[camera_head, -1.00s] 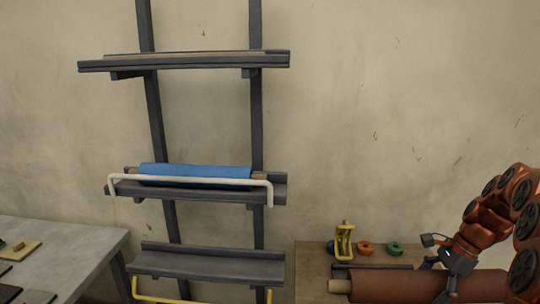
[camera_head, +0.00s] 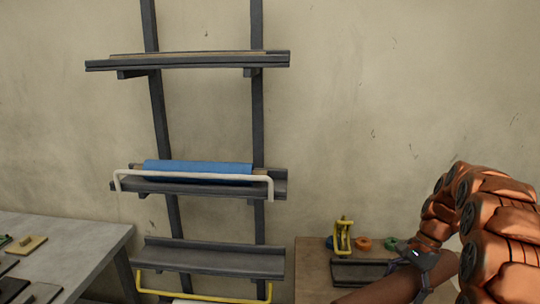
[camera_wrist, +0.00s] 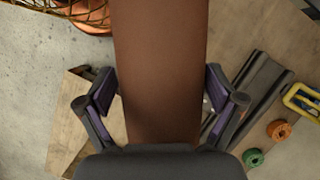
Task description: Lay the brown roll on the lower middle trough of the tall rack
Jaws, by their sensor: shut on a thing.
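The brown roll (camera_head: 385,289) is in my gripper (camera_head: 424,268) at the lower right of the head view, above the wooden table. In the wrist view the brown roll (camera_wrist: 160,75) runs between the two fingers of my gripper (camera_wrist: 160,100), one on each side. The tall rack (camera_head: 163,122) stands against the wall. Its top trough (camera_head: 190,63) shows a thin pale strip. The middle trough (camera_head: 190,188) holds a blue roll (camera_head: 198,168) behind a white bar.
A wooden table (camera_head: 312,277) at right bears a dark empty cradle (camera_head: 358,272), a yellow clamp-like object (camera_head: 343,237), and green (camera_head: 391,243) and orange (camera_head: 364,244) rings. A grey table (camera_head: 85,245) with small boards is at left. The wall between rack and arm is clear.

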